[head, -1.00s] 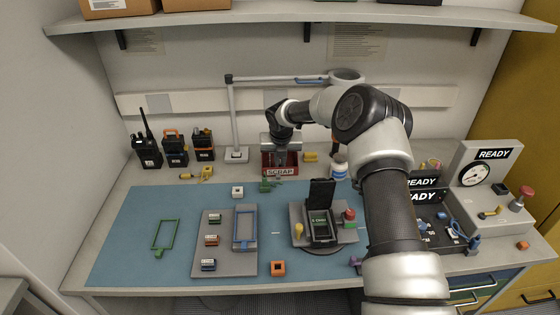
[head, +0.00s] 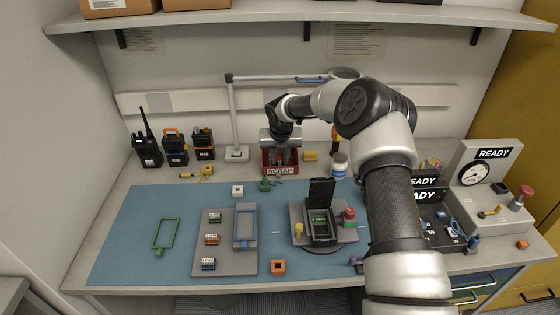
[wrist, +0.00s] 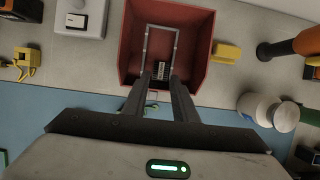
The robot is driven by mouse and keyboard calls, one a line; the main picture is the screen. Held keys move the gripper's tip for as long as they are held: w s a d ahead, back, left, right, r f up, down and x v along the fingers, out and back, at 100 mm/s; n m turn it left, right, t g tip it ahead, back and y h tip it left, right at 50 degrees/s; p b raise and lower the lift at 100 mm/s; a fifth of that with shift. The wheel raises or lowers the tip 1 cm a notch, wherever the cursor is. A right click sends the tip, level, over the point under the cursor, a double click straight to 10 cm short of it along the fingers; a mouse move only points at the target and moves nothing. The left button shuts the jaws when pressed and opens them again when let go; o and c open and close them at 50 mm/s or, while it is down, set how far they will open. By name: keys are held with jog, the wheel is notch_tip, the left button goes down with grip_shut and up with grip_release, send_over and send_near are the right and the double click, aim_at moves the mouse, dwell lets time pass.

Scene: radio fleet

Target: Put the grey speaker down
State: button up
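My gripper (wrist: 160,82) is over the red bin marked SCRAP (wrist: 129,40), fingers pointing down into it. The fingers are apart, with dark red bin interior showing between them. A small grey and black ribbed piece (wrist: 158,69), which may be the grey speaker, shows between the fingertips in the wrist view. It looks clear of both fingers, low in the bin. A thin grey rectangular outline (wrist: 162,27) also shows inside the bin. In the head view my gripper (head: 280,152) hides most of the bin's inside; the bin's front (head: 280,171) shows.
A yellow part (wrist: 227,53) and a white jar (wrist: 258,108) stand right of the bin. A lamp (head: 234,120) rises behind. The blue mat (head: 140,215) has clear room at left.

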jog(key=s+d+r+m+h, duration=0.1)
jog(key=s+r+m, duration=0.3)
jog(key=r, duration=0.5)
jog(key=s+d+r+m, duration=0.1)
jog(key=s+r+m, duration=0.1)
jog(key=s+r, duration=0.65)
jog(key=s+d+r+m+h, duration=0.1)
jog(key=s+d+r+m, duration=0.2)
jog(key=s+r+m, duration=0.5)
jog(key=s+d+r+m, duration=0.45)
jog(key=s+m, duration=0.55)
jog(key=s, duration=0.3)
jog(key=s+f+m+y, duration=0.2)
jog(key=s+m, duration=1)
jog(key=s, duration=0.1)
jog(key=r+p, duration=0.1)
jog(key=p, duration=0.2)
jog(key=r+p, duration=0.4)
jog(key=p, duration=0.1)
jog(key=shift+a+p, duration=0.3)
